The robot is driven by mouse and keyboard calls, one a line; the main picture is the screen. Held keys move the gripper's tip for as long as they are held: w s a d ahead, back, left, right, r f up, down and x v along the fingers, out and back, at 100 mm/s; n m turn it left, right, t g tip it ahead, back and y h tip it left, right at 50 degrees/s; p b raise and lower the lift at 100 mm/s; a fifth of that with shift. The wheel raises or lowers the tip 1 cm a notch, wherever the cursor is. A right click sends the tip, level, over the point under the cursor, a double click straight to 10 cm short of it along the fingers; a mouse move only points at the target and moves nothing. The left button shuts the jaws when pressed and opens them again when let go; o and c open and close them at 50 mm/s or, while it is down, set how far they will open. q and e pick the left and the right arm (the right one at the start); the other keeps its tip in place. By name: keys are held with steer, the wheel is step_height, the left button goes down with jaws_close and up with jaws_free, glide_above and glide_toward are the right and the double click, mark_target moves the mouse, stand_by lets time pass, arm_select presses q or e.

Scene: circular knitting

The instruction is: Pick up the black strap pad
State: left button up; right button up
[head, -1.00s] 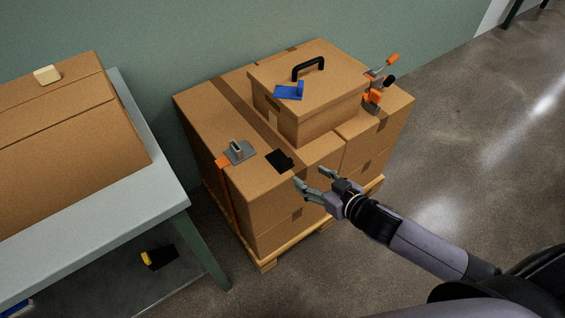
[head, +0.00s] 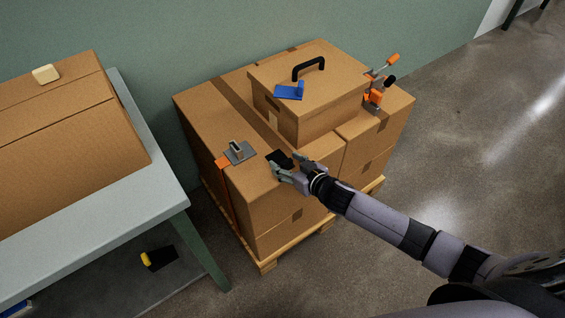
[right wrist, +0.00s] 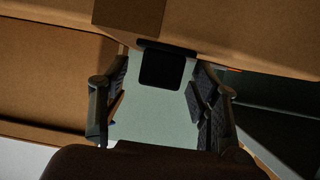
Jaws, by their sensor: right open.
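The black strap pad (head: 278,156) lies at the front edge of a large cardboard box on the pallet in the head view, partly covered by my right gripper. My right gripper (head: 284,162) is open, with its fingers at the pad. In the right wrist view the dark pad (right wrist: 162,69) shows between the two open fingers (right wrist: 160,100), near their tips. I cannot tell whether a finger touches it. My left gripper is not in view.
A grey metal plate with a bracket (head: 239,152) and orange strap sits left of the pad. A smaller box (head: 310,85) with a black handle (head: 308,68) and blue piece (head: 289,92) stands behind. An orange tool (head: 373,95) is at right. A table (head: 160,190) stands left.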

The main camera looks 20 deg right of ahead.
steer(key=c, duration=1)
steer(key=shift+r, duration=0.15)
